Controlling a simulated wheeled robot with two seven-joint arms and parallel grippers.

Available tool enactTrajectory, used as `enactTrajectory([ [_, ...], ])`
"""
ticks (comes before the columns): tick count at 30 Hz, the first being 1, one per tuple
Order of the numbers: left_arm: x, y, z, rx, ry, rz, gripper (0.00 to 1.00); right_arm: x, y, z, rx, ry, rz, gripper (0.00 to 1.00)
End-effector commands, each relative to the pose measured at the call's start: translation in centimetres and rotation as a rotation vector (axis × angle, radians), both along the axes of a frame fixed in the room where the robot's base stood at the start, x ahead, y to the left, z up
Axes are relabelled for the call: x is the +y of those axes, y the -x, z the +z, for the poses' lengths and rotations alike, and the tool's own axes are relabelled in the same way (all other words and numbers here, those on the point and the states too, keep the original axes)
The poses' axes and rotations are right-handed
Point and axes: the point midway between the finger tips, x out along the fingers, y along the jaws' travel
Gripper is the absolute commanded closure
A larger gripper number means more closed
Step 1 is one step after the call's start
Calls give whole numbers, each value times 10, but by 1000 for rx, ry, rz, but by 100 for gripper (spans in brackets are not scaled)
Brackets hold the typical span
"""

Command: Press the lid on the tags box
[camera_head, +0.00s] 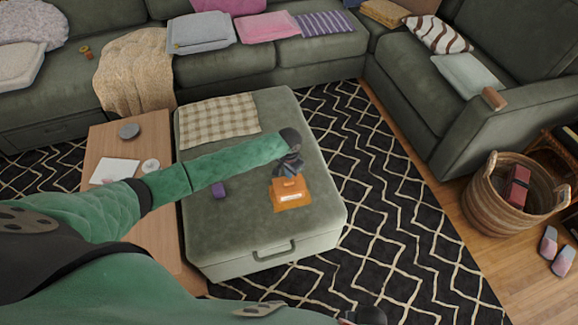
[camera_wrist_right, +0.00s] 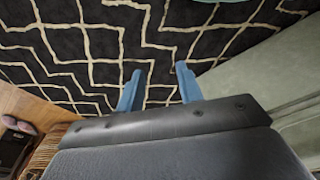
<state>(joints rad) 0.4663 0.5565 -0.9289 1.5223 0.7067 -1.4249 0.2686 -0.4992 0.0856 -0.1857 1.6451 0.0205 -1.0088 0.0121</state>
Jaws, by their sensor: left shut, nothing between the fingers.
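The orange tags box (camera_head: 291,205) sits on the green ottoman, with a white label on its front. Its top is partly hidden by my left gripper, so I cannot tell how the lid sits. My left gripper (camera_head: 288,177) is shut and empty, pointing down at the top of the box; I cannot tell whether it touches. My right gripper (camera_wrist_right: 159,85) is open and empty in the right wrist view, its blue fingers apart above the patterned rug.
The ottoman (camera_head: 235,238) also carries a small purple block (camera_head: 219,190) and a checked cloth (camera_head: 219,120). A wooden table (camera_head: 150,240) stands left of it. A wicker basket (camera_head: 485,195) is at the right. The patterned rug (camera_head: 400,220) between is clear.

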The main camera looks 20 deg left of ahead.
Motion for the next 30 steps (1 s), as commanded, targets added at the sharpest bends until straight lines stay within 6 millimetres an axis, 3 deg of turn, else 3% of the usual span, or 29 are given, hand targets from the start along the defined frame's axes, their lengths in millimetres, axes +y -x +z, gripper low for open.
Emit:
enactTrajectory([
  [21,0,0,13,0,0,0,100,-7,10,-31,-12,9,3,64],
  [30,0,0,19,0,0,0,100,-12,3,-42,-32,12,6,64],
])
